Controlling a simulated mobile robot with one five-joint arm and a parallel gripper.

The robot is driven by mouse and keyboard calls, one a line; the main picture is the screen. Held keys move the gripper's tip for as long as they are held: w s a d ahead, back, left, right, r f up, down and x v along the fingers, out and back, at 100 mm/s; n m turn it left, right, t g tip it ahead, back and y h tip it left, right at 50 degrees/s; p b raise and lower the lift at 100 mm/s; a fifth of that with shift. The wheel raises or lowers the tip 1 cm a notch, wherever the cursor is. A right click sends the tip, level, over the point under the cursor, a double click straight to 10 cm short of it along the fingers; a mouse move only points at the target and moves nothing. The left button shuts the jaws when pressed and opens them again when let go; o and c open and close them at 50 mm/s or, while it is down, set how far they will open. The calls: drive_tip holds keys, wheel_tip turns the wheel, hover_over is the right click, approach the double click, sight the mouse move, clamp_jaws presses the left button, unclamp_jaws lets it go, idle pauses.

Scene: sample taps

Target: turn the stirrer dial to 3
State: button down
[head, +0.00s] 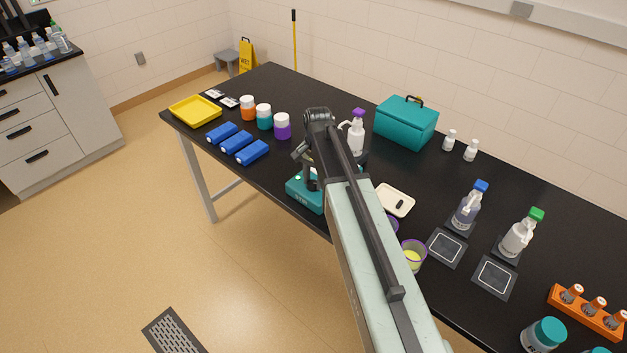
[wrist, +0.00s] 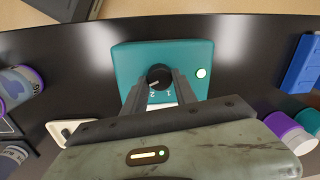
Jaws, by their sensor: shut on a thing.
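The teal stirrer (wrist: 125,60) fills the middle of the wrist view, with a black dial (wrist: 159,75) on it. My gripper (wrist: 160,82) has one finger on each side of the dial and is shut on it. A white pointer line on the dial points to the lower left. The numerals 2 and 1 show just below the dial; other marks are hidden or too small to read. In the head view the stirrer (head: 301,193) stands at the table's near edge, partly hidden by my arm.
Blue boxes (head: 237,142) lie left of the stirrer. A white tray (head: 407,205) and a purple-rimmed cup (head: 413,245) with yellow contents are close on its right. A spray bottle (head: 356,135) and a teal case (head: 406,122) stand behind.

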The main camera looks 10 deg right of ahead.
sight(315, 183)
drive_tip(key=c, duration=1)
unclamp_jaws()
drive_tip(key=r+p, duration=0.8)
drive_tip(key=shift+s+d, duration=0.15)
drive_tip(key=shift+d, duration=0.05)
drive_tip(key=shift+f, duration=0.15)
